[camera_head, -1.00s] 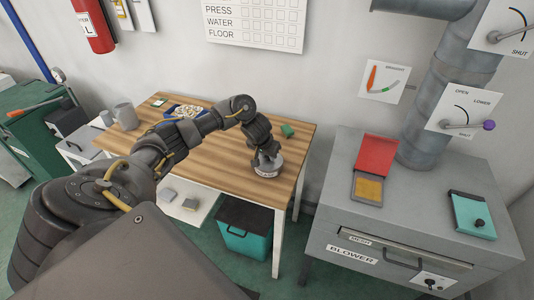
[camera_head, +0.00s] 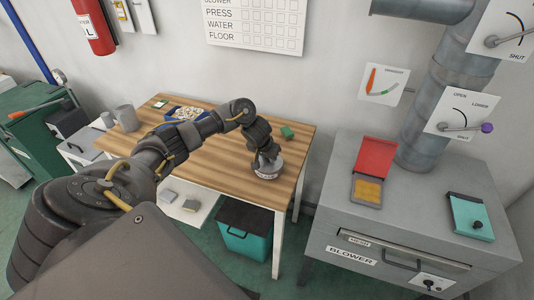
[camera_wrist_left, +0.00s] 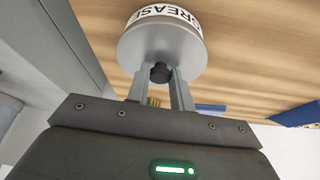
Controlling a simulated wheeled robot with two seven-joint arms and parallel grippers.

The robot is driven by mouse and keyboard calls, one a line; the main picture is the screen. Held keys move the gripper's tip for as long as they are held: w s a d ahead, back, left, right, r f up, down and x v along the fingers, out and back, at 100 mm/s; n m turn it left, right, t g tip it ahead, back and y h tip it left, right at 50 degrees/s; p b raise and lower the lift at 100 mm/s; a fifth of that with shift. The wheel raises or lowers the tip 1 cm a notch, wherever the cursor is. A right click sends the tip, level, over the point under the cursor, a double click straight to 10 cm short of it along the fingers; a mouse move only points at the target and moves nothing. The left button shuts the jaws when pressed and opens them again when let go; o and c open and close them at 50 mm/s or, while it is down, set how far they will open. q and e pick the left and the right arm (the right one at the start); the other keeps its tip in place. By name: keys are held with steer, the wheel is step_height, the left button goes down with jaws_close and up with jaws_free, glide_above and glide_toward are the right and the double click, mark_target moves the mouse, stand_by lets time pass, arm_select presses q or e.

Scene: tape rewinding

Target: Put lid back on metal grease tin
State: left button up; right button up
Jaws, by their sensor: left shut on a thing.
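The round metal grease tin (camera_head: 268,174) stands upright near the right front edge of the wooden table. Its white GREASE label (camera_wrist_left: 166,14) shows upside down in the left wrist view. The grey lid (camera_wrist_left: 163,45) is at the tin's top, with no clear gap visible between them; whether it is fully seated I cannot tell. My left gripper (camera_head: 266,157) is over the tin, and its two fingers are shut on the lid's small black knob (camera_wrist_left: 160,73). My gripper hides part of the lid in the head view. My right gripper is not in view.
The wooden table (camera_head: 225,150) has bare room left of the tin. A green block (camera_head: 287,132), a blue tray (camera_head: 185,113) and grey mugs (camera_head: 126,117) stand farther back. A teal bin (camera_head: 245,230) is below; the grey blower cabinet (camera_head: 420,215) stands at right.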

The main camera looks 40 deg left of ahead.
arm_select(q)
steer(key=o, duration=1.5)
steer(key=shift+r, duration=0.1)
step_height(320, 180, up, 5)
steer(key=p, duration=0.6)
steer(key=shift+p, duration=0.3)
steer(key=shift+r+p, duration=0.9)
steer(key=shift+r, duration=0.05)
jaws_close()
